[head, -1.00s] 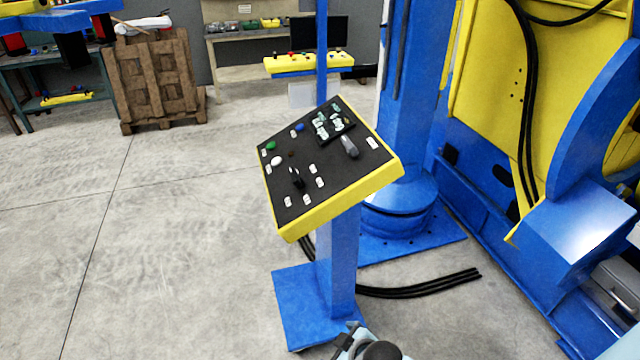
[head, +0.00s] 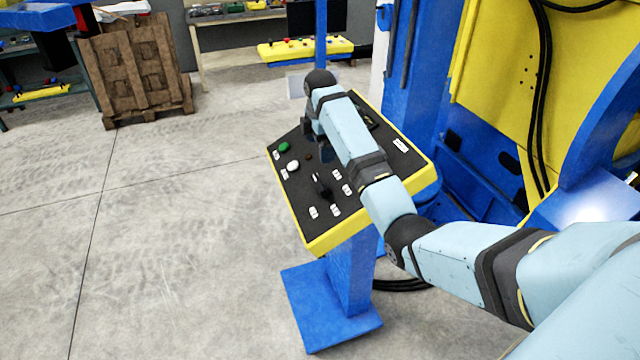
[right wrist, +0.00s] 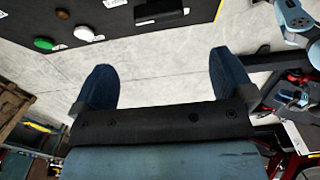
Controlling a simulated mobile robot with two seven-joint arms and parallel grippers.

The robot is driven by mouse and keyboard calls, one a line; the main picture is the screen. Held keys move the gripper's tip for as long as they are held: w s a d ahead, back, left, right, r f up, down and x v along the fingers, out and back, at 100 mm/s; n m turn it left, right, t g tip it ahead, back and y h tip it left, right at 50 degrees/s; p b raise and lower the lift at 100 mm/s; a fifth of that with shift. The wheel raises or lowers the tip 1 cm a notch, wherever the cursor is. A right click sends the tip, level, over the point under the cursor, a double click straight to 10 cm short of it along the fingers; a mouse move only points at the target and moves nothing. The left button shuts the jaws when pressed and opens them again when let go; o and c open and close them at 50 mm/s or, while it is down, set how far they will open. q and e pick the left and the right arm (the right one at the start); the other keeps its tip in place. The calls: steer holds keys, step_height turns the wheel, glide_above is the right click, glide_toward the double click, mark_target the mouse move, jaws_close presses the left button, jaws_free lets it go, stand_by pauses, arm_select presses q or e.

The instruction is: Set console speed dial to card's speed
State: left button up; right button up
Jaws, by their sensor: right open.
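The console (head: 318,236) is a tilted black panel with a yellow rim on a blue pedestal. A black pointer knob (head: 322,187) with several white labels around it sits low on its panel; I take it for the speed dial. The label text is too small to read. My right arm reaches over the console's right part and hides its upper area, including the small plate of tags seen before. My right gripper (right wrist: 160,82) is open and empty in the right wrist view, its blue fingers apart over floor, with the panel beyond. My left gripper is not in view.
A green button (head: 284,147) and a white button (head: 292,165) sit left of the knob. A blue and yellow positioner (head: 500,110) stands to the right. A wooden pallet stack (head: 135,70) and benches stand behind. The floor on the left is clear.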

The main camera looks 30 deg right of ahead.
mark_target(319, 181)
step_height(319, 181, down, 13)
steer(key=shift+w+r, duration=0.15)
steer(key=shift+f, duration=0.55)
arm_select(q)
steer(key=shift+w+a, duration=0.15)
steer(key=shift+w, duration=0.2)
arm_select(e)
steer(key=c, duration=0.7)
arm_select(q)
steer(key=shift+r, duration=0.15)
arm_select(e)
steer(key=shift+c, duration=0.2)
